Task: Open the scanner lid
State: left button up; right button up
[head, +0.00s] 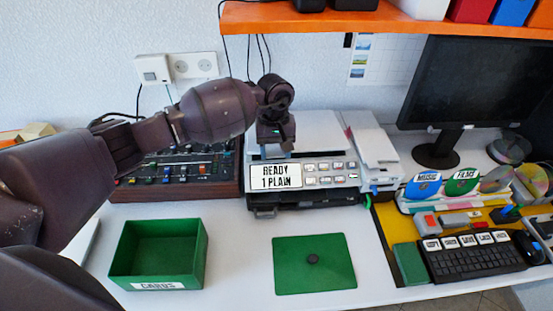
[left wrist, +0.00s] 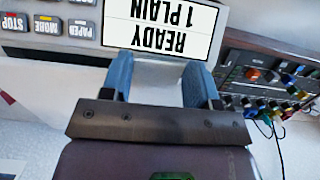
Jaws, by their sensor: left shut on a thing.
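The scanner (head: 308,187) is a light grey machine on the white desk, with a front panel of buttons and a display reading "READY 1 PLAIN" (head: 276,177). Its pale lid (head: 318,132) lies over the top and looks flat. My left gripper (head: 280,147) points down at the lid's front edge, just behind the display. In the left wrist view the two blue fingers (left wrist: 160,85) stand apart with pale lid material between them, shut on the lid. The fingertips' exact contact is hard to see. My right gripper is not in view.
A mixer (head: 180,165) stands left of the scanner, under my left arm. A green box (head: 158,255) marked "CARDS" and a green mat (head: 314,264) lie in front. A monitor (head: 470,85) and keyboard (head: 475,260) are right. An orange shelf (head: 380,22) hangs above.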

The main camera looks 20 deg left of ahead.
pick_arm(q)
jog(key=r, duration=0.1)
jog(key=w+r+g+b, duration=0.1)
jog(key=r+g+b, duration=0.1)
jog(key=shift+w+a+r+h, duration=0.15)
jog(key=shift+a+r+h, duration=0.05)
jog(key=shift+a+h, duration=0.1)
jog(key=w+a+r+g+h+b, duration=0.1)
jog(key=w+r+g+b, duration=0.1)
jog(key=w+r+b, duration=0.2)
notch_tip(320, 180, up, 4)
jog(key=shift+a+f+b, duration=0.2)
jog(key=shift+a+b, duration=0.15)
jog(key=shift+b, duration=0.15)
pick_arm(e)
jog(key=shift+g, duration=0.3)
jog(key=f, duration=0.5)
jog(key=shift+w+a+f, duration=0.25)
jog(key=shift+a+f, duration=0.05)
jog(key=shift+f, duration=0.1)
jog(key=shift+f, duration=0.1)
